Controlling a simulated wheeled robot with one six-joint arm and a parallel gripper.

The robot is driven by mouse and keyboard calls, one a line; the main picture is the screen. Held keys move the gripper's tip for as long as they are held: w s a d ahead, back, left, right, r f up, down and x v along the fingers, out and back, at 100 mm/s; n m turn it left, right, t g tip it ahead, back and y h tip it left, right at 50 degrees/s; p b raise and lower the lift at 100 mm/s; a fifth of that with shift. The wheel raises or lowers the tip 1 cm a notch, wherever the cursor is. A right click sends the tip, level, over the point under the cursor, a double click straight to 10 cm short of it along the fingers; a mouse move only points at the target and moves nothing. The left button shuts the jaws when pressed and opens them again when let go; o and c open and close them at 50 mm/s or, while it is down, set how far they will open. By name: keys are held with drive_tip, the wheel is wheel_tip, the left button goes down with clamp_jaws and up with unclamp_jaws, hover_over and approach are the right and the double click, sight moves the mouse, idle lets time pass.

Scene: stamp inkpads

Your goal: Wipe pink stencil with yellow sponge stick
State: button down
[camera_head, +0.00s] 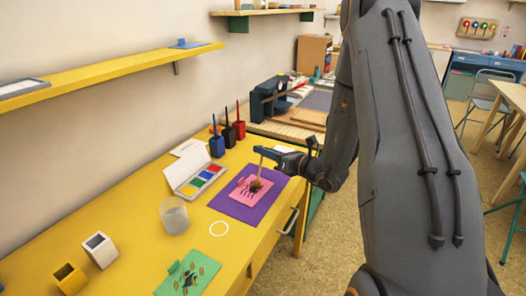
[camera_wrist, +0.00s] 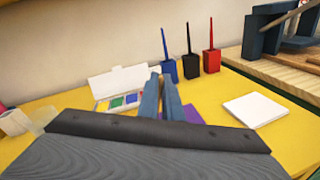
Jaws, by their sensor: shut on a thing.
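The pink stencil (camera_head: 244,194) lies on a purple mat (camera_head: 228,204) on the yellow table; dark cut-out shapes show in it. My gripper (camera_head: 262,151) is above the stencil, shut on the thin wooden stick (camera_head: 261,168). The stick stands nearly upright, its brownish sponge end (camera_head: 255,185) down at the stencil's upper right part. I cannot tell whether the sponge touches it.
The inkpad case (camera_head: 196,175) is open left of the mat. Blue, black and red brush pots (camera_head: 228,136) stand behind. A white card (camera_wrist: 253,110) lies right of the fingers.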

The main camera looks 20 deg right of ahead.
drive_tip(key=shift+f, duration=0.3)
idle(0.4)
